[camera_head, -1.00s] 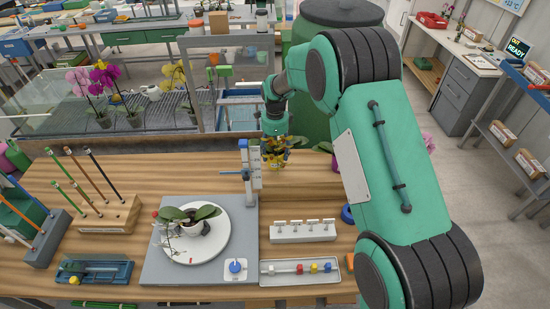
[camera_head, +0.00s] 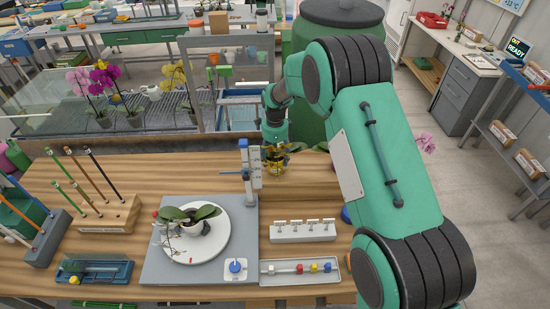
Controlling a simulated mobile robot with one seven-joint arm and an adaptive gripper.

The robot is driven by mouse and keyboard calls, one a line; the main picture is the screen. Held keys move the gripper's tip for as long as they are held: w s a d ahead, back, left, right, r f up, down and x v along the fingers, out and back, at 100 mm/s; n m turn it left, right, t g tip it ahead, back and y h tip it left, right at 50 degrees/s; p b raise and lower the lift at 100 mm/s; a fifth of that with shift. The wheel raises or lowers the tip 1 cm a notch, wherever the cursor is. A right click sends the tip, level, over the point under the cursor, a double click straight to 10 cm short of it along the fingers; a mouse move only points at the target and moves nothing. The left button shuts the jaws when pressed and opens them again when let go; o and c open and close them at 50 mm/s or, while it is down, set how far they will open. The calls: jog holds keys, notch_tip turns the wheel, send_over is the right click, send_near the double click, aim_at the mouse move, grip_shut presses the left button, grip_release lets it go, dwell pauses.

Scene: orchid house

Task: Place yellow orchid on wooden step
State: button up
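Another yellow orchid (camera_head: 178,76) is farther back in the glass case.
A white labelled rack (camera_head: 302,232) and a tray with coloured knobs (camera_head: 300,281) lie in front. A wooden block (camera_head: 110,224) holds tall sticks at left. My arm covers the bench's right side.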

jog(key=shift+f, duration=0.1)
jog(key=o, duration=1.5)
jog(key=shift+r, duration=6.1)
